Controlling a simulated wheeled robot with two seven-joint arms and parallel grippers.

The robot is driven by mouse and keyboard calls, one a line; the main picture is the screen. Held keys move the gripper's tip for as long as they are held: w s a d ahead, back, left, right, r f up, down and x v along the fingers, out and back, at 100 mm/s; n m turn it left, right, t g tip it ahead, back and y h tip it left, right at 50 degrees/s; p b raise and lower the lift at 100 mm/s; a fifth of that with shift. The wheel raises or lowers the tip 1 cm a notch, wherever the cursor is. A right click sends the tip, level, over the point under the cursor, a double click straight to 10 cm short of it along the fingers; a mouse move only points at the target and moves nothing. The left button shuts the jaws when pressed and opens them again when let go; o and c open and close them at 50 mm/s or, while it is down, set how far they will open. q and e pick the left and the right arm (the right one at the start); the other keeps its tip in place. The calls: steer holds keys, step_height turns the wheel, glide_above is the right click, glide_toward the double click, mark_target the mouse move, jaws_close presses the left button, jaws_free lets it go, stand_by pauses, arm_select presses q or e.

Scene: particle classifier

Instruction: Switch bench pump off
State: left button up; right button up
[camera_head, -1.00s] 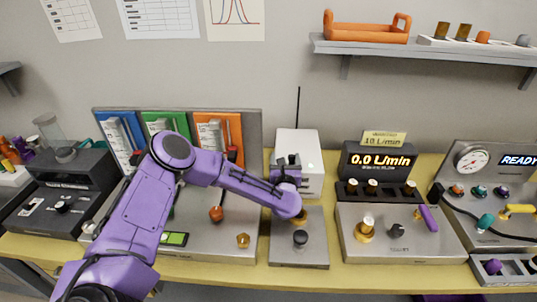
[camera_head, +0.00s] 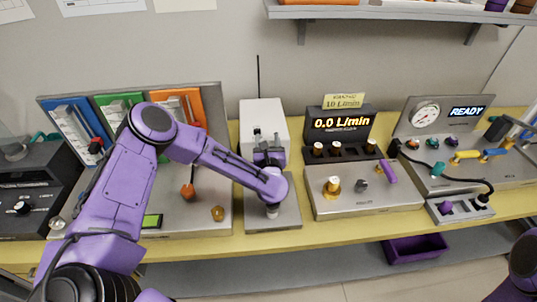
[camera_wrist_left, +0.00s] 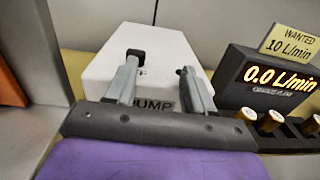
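The bench pump is a white box (camera_head: 250,112) at the back of the bench in the head view. It also shows in the left wrist view (camera_wrist_left: 100,72), where the word PUMP is printed on its near side. My left gripper (camera_head: 266,136) is at the front of the box. In the left wrist view the gripper (camera_wrist_left: 158,78) has its two fingers spread with nothing between them, over the printed side. My right gripper is out of view.
A grey plate with a black knob (camera_head: 272,210) lies below my left wrist. A flow panel (camera_head: 365,195) and its 0.0 L/min display (camera_head: 342,123) stand to the right. A panel with blue, green and orange boards (camera_head: 222,140) stands to the left.

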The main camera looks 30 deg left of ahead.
arm_select(q)
steer(key=shift+v, duration=3.5)
steer(key=shift+s+a, duration=0.1)
steer(key=shift+a, duration=0.05)
steer(key=shift+f, duration=0.1)
